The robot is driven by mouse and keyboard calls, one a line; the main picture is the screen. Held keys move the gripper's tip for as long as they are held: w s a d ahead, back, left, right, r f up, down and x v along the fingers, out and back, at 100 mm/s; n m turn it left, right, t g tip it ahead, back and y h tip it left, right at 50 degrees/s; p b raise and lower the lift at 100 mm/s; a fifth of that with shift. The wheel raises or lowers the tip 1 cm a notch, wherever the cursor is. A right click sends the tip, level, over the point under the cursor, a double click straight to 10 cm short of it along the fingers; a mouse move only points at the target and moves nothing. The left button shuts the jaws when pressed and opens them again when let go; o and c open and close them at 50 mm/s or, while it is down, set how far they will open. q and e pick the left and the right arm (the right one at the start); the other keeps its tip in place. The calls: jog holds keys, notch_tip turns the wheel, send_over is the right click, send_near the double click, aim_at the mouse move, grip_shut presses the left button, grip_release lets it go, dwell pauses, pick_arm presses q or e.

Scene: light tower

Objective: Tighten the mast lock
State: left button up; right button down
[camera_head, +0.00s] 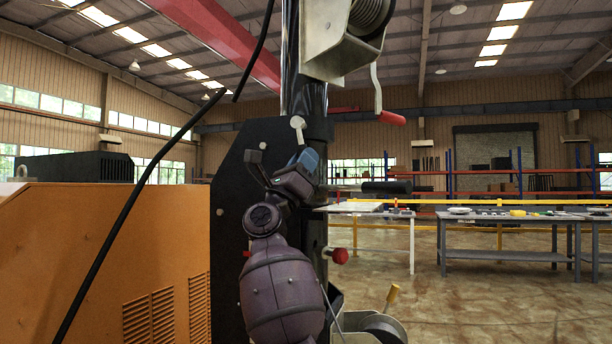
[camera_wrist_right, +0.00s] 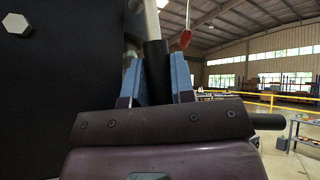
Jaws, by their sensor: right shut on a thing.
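The mast lock appears to be a pale lever (camera_head: 298,126) on the black plate beside the dark mast. In the right wrist view its pale rod (camera_wrist_right: 153,20) runs down into a black grip (camera_wrist_right: 157,72). My right gripper (camera_head: 308,160) reaches up to it from below. Its blue fingers (camera_wrist_right: 157,88) stand on either side of the black grip and are shut on it. In the head view the fingers hide the grip. The lever tilts slightly. My left gripper is in neither view.
A winch with a red-handled crank (camera_head: 391,118) hangs above right. A red knob (camera_head: 340,256) sticks out low on the mast. An orange housing (camera_head: 110,265) fills the left, with a black cable (camera_head: 125,205) across it. Workbenches (camera_head: 500,217) stand farther right.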

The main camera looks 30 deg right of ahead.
pick_arm(q)
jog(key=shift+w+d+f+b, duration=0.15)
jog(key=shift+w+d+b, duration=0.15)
jog(key=shift+b, duration=0.4)
pick_arm(e)
jog(key=m+g, duration=0.1)
jog(key=w+m+g, duration=0.1)
jog(key=m+g, duration=0.1)
jog(key=a+m+g, duration=0.1)
jog(key=m+g, duration=0.1)
jog(key=shift+w+a+f, duration=0.1)
jog(key=shift+w+f, duration=0.1)
jog(key=shift+f, duration=0.05)
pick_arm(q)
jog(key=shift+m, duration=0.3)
pick_arm(e)
jog(key=shift+r+g, duration=0.15)
jog(key=shift+g, duration=0.35)
jog(key=c, duration=1)
grip_release()
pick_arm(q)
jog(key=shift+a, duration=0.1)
pick_arm(e)
jog(key=shift+o, duration=0.2)
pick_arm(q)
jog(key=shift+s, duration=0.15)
pick_arm(e)
jog(key=shift+r, duration=0.1)
